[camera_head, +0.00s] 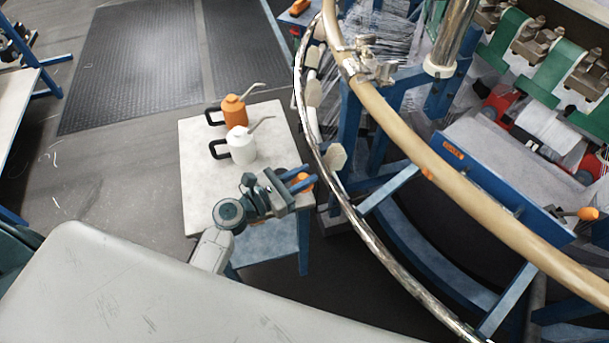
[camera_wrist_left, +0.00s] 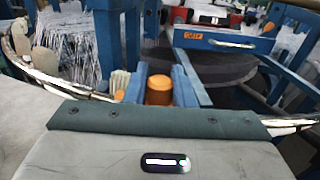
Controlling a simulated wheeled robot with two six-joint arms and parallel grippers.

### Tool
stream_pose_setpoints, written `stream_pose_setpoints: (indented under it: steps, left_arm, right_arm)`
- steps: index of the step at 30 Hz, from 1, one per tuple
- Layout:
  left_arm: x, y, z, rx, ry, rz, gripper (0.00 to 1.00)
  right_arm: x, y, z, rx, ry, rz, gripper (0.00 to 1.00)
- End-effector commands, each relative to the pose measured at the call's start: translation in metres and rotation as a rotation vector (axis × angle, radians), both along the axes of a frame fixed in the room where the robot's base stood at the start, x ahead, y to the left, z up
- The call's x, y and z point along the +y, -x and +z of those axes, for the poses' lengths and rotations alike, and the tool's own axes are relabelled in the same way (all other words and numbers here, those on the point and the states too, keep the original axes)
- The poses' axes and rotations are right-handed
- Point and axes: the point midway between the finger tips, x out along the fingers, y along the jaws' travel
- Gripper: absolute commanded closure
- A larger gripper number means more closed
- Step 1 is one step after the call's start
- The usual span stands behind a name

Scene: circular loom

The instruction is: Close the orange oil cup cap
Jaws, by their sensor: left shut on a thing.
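The orange oil cup cap (camera_head: 301,180) is between the two blue fingers of my left gripper (camera_head: 302,182), at the right edge of the pale table. In the left wrist view the orange cap (camera_wrist_left: 159,91) shows as a short round piece, with a blue finger of my left gripper (camera_wrist_left: 159,86) on each side. The gripper is shut on it. What lies under the cap is hidden by the fingers, so I cannot tell whether it sits on a cup. My right gripper is in neither view.
On the pale table (camera_head: 200,195) stand an orange oil can (camera_head: 234,112) and a white oil can (camera_head: 242,147), left of my gripper. The loom's curved rail (camera_head: 430,150) passes close to my gripper's right. A blue frame with an orange knob (camera_head: 587,214) is further right.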

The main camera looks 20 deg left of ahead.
Motion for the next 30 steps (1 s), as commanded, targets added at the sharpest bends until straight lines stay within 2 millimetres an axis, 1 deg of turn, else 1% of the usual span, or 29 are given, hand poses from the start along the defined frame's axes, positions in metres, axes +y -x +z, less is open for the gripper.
stream_pose_setpoints:
  steps: [9,18,24,30]
  left_arm:
    - [0.01,0.004,-0.002,0.0,-0.003,-0.25,1.0]
    - [0.017,0.006,-0.001,-0.001,-0.001,-0.44,1.0]
    - [0.02,0.007,0.0,-0.001,-0.001,-0.509,1.0]
    - [0.021,0.008,-0.001,0.001,0.0,-0.536,1.0]
  right_arm:
    - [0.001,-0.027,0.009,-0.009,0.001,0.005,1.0]
    - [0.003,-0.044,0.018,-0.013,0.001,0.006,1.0]
    - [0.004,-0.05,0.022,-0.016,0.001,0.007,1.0]
    - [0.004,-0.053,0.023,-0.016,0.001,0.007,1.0]
